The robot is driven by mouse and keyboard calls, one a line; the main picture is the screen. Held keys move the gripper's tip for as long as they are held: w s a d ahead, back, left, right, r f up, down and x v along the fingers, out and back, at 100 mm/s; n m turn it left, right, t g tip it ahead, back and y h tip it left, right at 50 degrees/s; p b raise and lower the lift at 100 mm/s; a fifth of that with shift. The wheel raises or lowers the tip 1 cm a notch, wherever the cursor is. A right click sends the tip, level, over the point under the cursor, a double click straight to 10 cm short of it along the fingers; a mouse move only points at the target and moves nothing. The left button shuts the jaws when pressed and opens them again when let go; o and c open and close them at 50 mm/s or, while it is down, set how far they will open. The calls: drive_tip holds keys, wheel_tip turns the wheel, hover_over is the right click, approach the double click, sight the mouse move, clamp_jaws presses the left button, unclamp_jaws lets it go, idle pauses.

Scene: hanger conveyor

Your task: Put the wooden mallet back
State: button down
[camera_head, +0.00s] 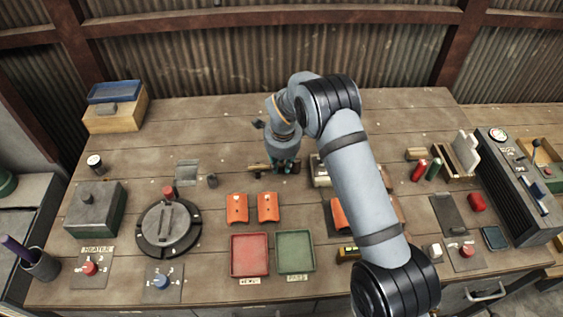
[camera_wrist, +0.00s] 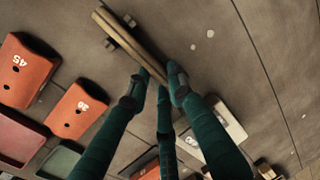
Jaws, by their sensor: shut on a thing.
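The wooden mallet (camera_wrist: 135,48) is a long brown wooden piece in the wrist view, running from the upper left to between my fingertips. My gripper (camera_wrist: 163,82) has dark green fingers and is shut on its near end. In the head view my gripper (camera_head: 285,166) is low over the middle of the bench, and part of the mallet (camera_head: 259,167) shows just left of it. Small dark blocks (camera_wrist: 130,20) stick out on both sides of the mallet's far part. I cannot tell whether the mallet rests on them.
Orange numbered pieces (camera_head: 237,208) lie in front of my gripper, with a red tray (camera_head: 250,255) and a green tray (camera_head: 295,251) nearer. A pale device (camera_head: 320,171) stands close on the right. A round dark plate (camera_head: 167,228) lies left. The bench behind is clear.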

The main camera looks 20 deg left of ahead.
drive_tip(key=shift+d, duration=0.1)
drive_tip(key=shift+f+b, duration=0.15)
drive_tip(key=shift+b, duration=0.15)
drive_tip(key=c, duration=1.6)
unclamp_jaws()
drive_tip(key=shift+o, duration=0.3)
drive_tip(key=shift+r+p, duration=0.3)
drive_tip(key=shift+r, duration=0.1)
drive_tip(key=b+v, duration=0.2)
drive_tip(key=v, duration=0.9)
drive_tip(key=shift+r+b, duration=0.3)
drive_tip(key=shift+b, duration=0.1)
drive_tip(key=shift+s, duration=0.1)
